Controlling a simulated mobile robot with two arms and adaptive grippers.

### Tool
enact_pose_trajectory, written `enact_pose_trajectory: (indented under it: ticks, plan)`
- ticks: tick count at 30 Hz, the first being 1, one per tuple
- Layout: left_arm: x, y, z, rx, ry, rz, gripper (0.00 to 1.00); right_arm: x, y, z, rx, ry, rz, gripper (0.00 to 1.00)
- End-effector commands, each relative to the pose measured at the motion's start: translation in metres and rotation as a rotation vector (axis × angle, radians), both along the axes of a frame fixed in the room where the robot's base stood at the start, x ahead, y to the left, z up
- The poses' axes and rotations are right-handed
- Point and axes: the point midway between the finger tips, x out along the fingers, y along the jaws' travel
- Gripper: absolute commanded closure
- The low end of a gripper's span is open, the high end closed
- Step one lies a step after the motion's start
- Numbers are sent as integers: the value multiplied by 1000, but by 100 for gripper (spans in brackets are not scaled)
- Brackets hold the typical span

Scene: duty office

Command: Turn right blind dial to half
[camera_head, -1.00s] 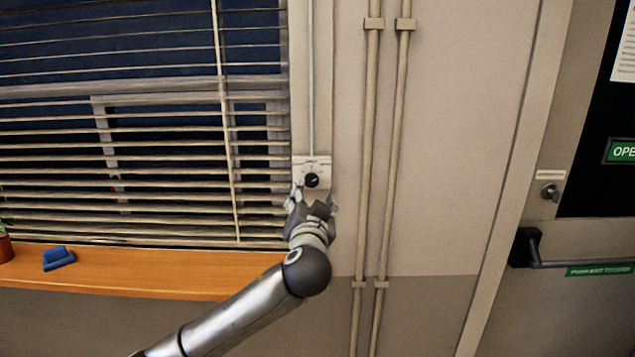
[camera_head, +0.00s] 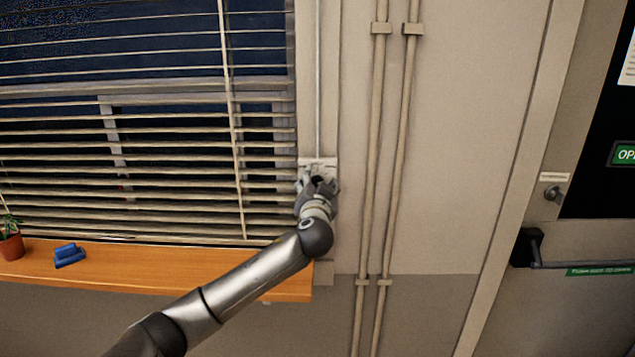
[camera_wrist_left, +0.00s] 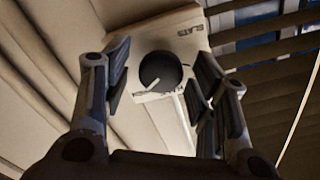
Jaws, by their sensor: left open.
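The blind dial is a round black knob (camera_wrist_left: 160,72) with a pale pointer mark, on a white wall plate (camera_wrist_left: 190,22) with small dark lettering. In the left wrist view the knob lies between the two fingers of my open left gripper (camera_wrist_left: 160,85), with a gap on each side. In the head view my left gripper (camera_head: 318,184) is at the wall plate (camera_head: 318,163) and hides most of it and much of the knob. My right gripper does not show.
Window blinds (camera_head: 130,160) hang left of the plate. An orange sill (camera_head: 190,262) below holds a blue object (camera_head: 68,255) and a potted plant (camera_head: 11,245). Vertical pipes (camera_head: 390,150) run up the wall to the right. A door with a push bar (camera_head: 560,265) stands at the far right.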

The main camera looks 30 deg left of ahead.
Motion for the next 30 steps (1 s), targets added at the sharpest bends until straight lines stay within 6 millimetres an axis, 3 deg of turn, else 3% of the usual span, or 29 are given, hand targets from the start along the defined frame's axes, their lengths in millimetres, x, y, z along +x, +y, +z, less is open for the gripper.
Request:
enact_pose_trajectory:
  ticks: [7, 18, 25, 30]
  plan:
    - [0, 0, 0, 0, 0, 0, 47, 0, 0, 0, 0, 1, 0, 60]
    - [0, 0, 0, 0, 1, 0, 91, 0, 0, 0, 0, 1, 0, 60]
    - [0, 0, -3, -22, -12, 1, 92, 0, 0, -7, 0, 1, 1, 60]
    - [0, 0, -6, -85, -51, 1, 92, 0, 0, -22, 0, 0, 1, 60]
